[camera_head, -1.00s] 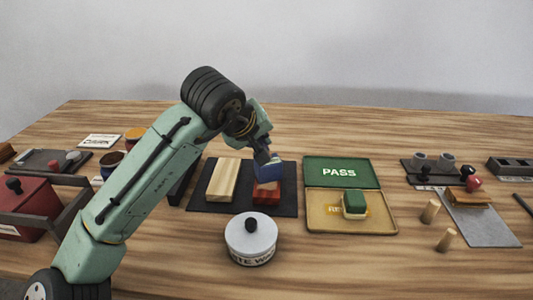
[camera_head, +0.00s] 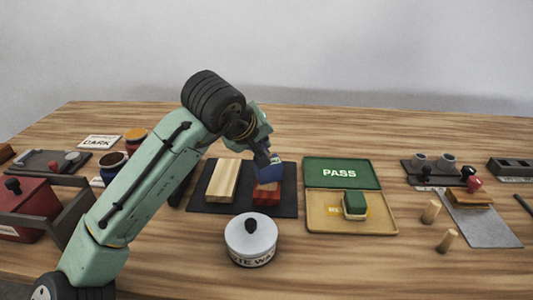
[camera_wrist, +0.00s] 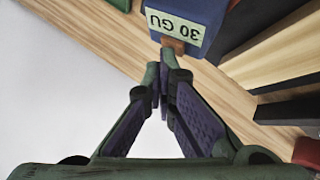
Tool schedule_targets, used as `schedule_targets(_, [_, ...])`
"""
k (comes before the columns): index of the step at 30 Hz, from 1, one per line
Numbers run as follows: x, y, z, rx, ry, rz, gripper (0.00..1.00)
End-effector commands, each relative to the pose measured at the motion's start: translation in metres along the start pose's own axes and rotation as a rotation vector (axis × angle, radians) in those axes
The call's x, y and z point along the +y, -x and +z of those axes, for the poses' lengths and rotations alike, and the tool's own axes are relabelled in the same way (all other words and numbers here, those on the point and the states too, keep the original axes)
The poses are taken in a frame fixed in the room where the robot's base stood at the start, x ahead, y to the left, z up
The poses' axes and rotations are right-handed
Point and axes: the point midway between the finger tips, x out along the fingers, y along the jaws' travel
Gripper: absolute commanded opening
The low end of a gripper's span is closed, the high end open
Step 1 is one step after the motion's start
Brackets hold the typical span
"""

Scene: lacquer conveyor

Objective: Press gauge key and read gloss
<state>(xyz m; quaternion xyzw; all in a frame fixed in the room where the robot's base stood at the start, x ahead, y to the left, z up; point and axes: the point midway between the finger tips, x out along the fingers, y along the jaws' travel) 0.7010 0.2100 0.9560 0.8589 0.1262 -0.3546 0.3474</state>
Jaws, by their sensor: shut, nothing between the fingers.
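The blue gauge (camera_head: 268,177) sits on a red-topped block (camera_head: 266,194) on a dark mat. In the wrist view the gauge (camera_wrist: 208,12) shows a pale readout (camera_wrist: 176,25) with "30 GU", upside down. A small brown key (camera_wrist: 175,46) sticks out below the readout. My gripper (camera_wrist: 160,72) is shut and empty, its fingertips close to the key; I cannot tell whether they touch it. In the head view my gripper (camera_head: 263,160) is at the gauge's top back, partly hidden by the wrist.
A pale wooden block (camera_head: 222,180) lies left of the gauge on the dark mat (camera_head: 240,209). A white lidded pot (camera_head: 251,240) stands in front. A green PASS panel (camera_head: 340,172) and a yellow tray (camera_head: 322,222) with a green-topped block (camera_head: 355,203) are at the right.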

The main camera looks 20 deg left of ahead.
Motion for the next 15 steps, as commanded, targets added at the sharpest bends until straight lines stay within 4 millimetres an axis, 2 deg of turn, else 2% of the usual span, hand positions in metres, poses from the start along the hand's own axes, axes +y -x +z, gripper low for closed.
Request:
schedule_targets(8, [0.0079,0.0104,-0.0077,-0.001,0.000,0.000,0.00])
schedule_targets(15, [0.0078,0.0104,-0.0079,0.000,0.000,0.000,0.00])
